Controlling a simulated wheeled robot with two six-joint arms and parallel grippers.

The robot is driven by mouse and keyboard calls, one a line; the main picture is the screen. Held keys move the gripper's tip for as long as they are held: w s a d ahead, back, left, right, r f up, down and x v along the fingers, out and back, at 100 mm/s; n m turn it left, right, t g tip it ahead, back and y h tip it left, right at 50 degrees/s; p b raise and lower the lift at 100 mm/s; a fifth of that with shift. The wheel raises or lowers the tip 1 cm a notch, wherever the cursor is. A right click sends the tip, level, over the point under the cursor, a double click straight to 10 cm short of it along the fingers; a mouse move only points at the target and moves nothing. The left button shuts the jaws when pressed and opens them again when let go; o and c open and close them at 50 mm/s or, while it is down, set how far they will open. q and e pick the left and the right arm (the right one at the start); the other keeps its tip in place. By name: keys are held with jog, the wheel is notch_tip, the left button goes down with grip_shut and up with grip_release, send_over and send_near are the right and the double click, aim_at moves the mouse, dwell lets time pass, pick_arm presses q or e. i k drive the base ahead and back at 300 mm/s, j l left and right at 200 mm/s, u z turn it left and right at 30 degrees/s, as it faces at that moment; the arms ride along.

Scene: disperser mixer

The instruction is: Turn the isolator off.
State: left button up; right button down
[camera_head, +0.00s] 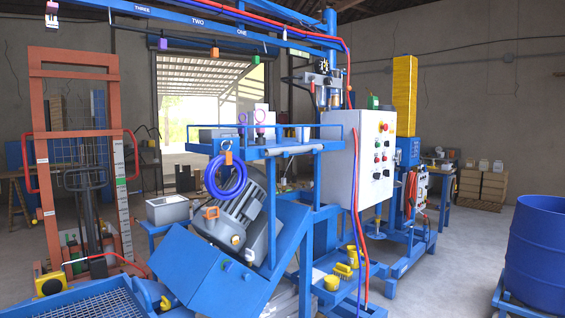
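A pale grey control cabinet (350,155) stands on the blue machine frame, right of the middle. Its right-hand face carries several buttons and knobs. A red knob with yellow around it (385,127) sits near the top of that face and looks like a rotary switch. No label can be read, so I cannot tell for sure that it is the isolator, or which way it is turned. Neither of my grippers is in view.
A tilted grey motor (240,210) on a blue housing (205,275) stands in front, left of the cabinet. Red and blue hoses (357,225) hang by the cabinet. A blue drum (537,255) is at the right. Bare floor (455,270) lies between drum and machine.

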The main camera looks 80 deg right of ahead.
aim_at(377, 175)
jog(key=z, duration=3.4)
jog(key=i+l, duration=0.35)
jog(key=i, duration=0.2)
